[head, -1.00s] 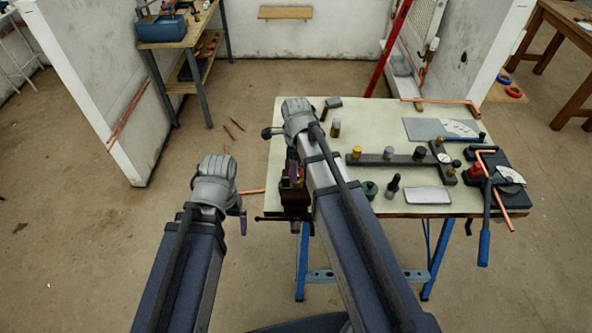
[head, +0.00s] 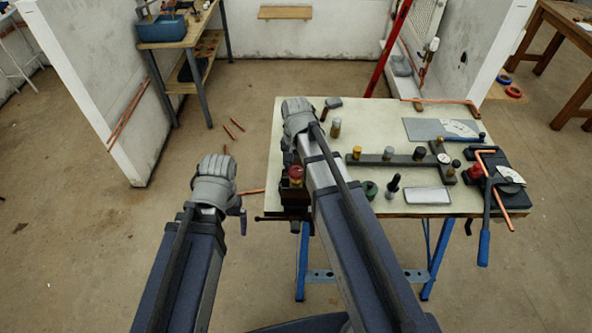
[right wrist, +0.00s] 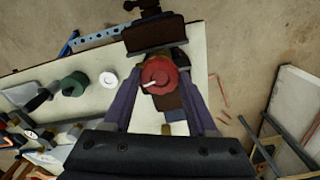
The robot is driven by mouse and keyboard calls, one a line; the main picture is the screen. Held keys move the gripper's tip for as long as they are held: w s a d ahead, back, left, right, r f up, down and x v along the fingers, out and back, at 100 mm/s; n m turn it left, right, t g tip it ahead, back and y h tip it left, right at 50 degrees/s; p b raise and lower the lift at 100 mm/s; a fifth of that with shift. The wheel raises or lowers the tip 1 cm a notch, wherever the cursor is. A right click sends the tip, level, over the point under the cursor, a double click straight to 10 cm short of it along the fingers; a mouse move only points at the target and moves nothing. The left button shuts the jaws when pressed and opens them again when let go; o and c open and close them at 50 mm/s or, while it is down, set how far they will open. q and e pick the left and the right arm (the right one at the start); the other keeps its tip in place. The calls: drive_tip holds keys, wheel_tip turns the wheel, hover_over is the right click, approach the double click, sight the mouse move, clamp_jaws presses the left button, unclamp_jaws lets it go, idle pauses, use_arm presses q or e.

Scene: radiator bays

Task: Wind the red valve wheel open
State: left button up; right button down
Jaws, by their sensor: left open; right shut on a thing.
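The red valve wheel (head: 296,172) shows at the left front edge of the workbench, on a dark body. In the right wrist view the round red wheel (right wrist: 160,75) has a white mark pointing to the lower left. My right gripper (right wrist: 161,66) has its two purple fingers on either side of the wheel and is shut on it. In the head view my right wrist hides most of these fingers. My left gripper (head: 243,221) is open and empty, over the floor left of the bench. Its fingers show only in part.
The workbench (head: 385,120) carries a dark pipe fitting (head: 395,160), a green knob (head: 370,190), a grey plate (head: 428,196) and a pipe bender (head: 484,240) at the right. A shelf unit (head: 180,45) stands back left. The floor left of the bench is mostly clear.

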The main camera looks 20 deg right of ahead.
drive_tip(key=n, duration=0.5)
drive_tip(key=shift+s+n, duration=0.15)
drive_tip(key=shift+n, duration=0.25)
drive_tip(key=n, duration=0.5)
drive_tip(key=shift+c, duration=1.6)
unclamp_jaws()
drive_tip(key=shift+f, duration=0.1)
